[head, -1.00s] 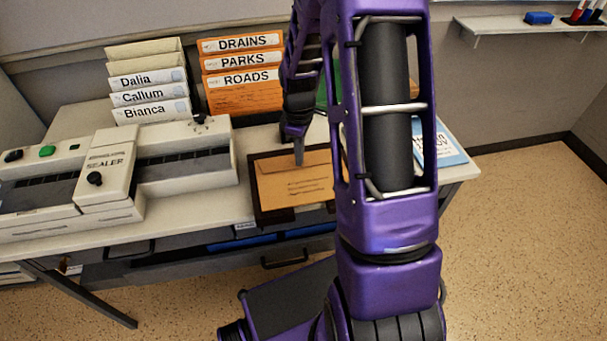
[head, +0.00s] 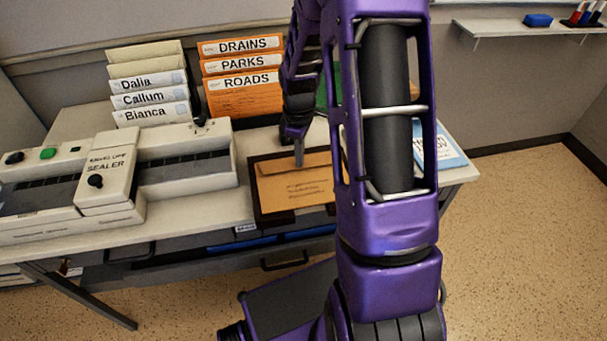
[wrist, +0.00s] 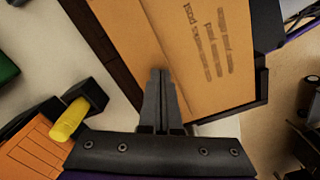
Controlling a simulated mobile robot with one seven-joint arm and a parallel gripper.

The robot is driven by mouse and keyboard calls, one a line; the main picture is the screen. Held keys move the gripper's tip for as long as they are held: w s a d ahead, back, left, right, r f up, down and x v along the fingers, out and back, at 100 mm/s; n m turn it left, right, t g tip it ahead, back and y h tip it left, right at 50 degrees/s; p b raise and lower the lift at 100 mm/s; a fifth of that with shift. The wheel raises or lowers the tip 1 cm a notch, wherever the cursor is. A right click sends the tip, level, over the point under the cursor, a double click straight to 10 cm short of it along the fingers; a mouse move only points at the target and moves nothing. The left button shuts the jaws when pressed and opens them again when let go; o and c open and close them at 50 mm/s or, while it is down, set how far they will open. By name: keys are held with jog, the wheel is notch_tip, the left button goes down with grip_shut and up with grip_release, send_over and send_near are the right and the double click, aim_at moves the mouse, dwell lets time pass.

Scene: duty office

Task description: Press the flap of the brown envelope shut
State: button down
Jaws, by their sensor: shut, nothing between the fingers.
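The brown envelope (head: 297,186) lies flat in a dark tray (head: 258,205) on the desk, with printed lines on its face. In the wrist view the envelope (wrist: 205,70) fills the upper middle, and a flap line runs along it. My gripper (head: 299,161) is shut and empty, pointing down at the flap side of the envelope. In the wrist view my gripper's closed fingertips (wrist: 160,75) are over the envelope near the flap line. I cannot tell for sure whether they touch the paper. My arm hides the tray's right side in the head view.
A sealer machine (head: 108,170) stands left of the tray. Orange folders (head: 243,100) and pale name folders (head: 150,112) stand behind. A blue-and-white booklet (head: 447,150) lies at the right. A yellow-and-black object (wrist: 72,118) is beside the tray in the wrist view.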

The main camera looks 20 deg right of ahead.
notch_tip(320, 180, up, 8)
jog(key=p, duration=0.6)
jog(key=shift+r, duration=0.25)
dwell(0.4)
